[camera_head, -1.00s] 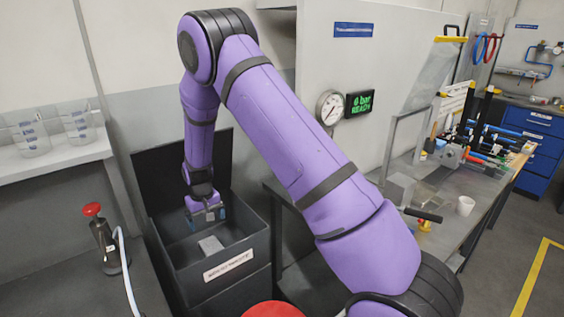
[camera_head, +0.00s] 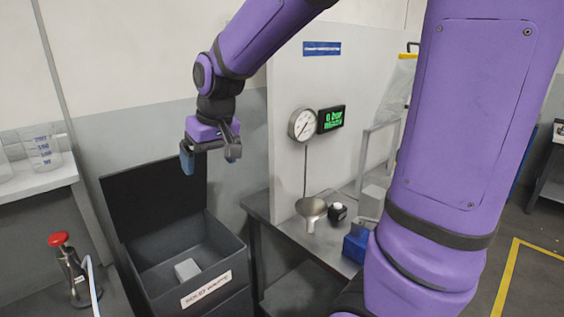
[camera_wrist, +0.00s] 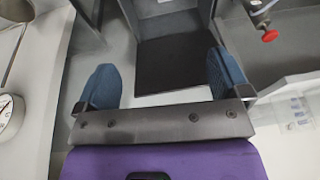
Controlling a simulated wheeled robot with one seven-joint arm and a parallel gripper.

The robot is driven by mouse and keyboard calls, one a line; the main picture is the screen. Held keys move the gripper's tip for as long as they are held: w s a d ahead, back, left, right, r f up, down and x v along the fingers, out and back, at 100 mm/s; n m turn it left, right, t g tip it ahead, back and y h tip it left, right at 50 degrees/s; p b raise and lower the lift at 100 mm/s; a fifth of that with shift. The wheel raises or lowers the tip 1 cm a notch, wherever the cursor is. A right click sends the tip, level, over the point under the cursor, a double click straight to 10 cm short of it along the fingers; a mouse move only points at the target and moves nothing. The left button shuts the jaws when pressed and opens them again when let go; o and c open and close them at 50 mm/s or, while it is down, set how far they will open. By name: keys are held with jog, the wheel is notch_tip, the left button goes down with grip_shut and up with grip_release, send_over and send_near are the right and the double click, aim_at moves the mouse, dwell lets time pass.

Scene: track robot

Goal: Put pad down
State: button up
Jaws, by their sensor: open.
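The pad, a small light-grey block (camera_head: 187,269), lies on the floor of the dark grey solid waste bin (camera_head: 238,262). My gripper (camera_head: 210,160) is open and empty. It is raised above the bin, near the top of the open lid, well clear of the pad. In the wrist view my gripper (camera_wrist: 163,82) shows its two blue fingertips wide apart with nothing between them. The bin's dark lid (camera_wrist: 177,62) shows beyond the fingers there.
The bin's lid (camera_head: 155,195) stands open at the back. A red-topped pump bottle (camera_head: 68,268) stands to the left, and a shelf with beakers (camera_head: 40,152) is behind it. A bench with a metal funnel (camera_head: 311,210) and a gauge (camera_head: 303,125) lies to the right.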

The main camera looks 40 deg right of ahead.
jog(key=s+d+r+t, duration=0.1)
jog(key=s+r, duration=0.1)
jog(key=s, duration=0.8)
jog(key=s+d+r+t, duration=0.1)
jog(key=s+r, duration=0.2)
jog(key=s, duration=0.7)
jog(key=shift+h, duration=0.4)
jog(key=shift+c, duration=0.2)
